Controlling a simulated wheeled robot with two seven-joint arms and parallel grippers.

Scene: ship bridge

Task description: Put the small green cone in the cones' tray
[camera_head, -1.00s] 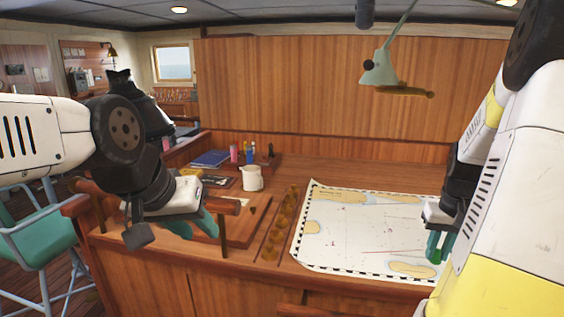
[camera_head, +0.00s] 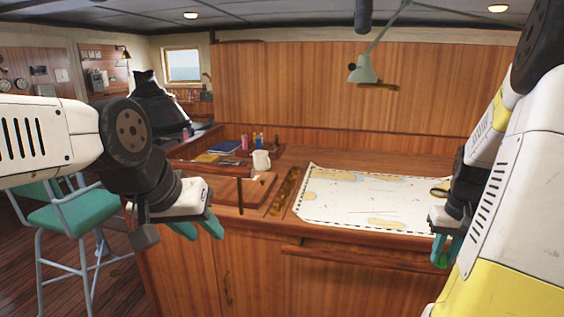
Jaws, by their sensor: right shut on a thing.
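My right gripper (camera_head: 446,249), at the right, is shut on a small green thing, which I take to be the small green cone (camera_head: 440,263). Only a little of it shows between the teal fingers. They hang near the desk's front edge, by the chart's right corner. My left gripper (camera_head: 198,228) is open and empty, in front of the desk's left part. A flat wooden tray (camera_head: 228,190) lies behind it, partly hidden by my arm. A narrow strip (camera_head: 284,191) with several brownish round things lies beside the chart. I cannot tell which is the cones' tray.
A white chart (camera_head: 365,200) covers the desk's right part. A white mug (camera_head: 261,160), a blue book (camera_head: 224,147) and upright coloured items stand further back. A lamp (camera_head: 364,70) hangs above. A teal chair (camera_head: 75,217) stands left of the desk.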

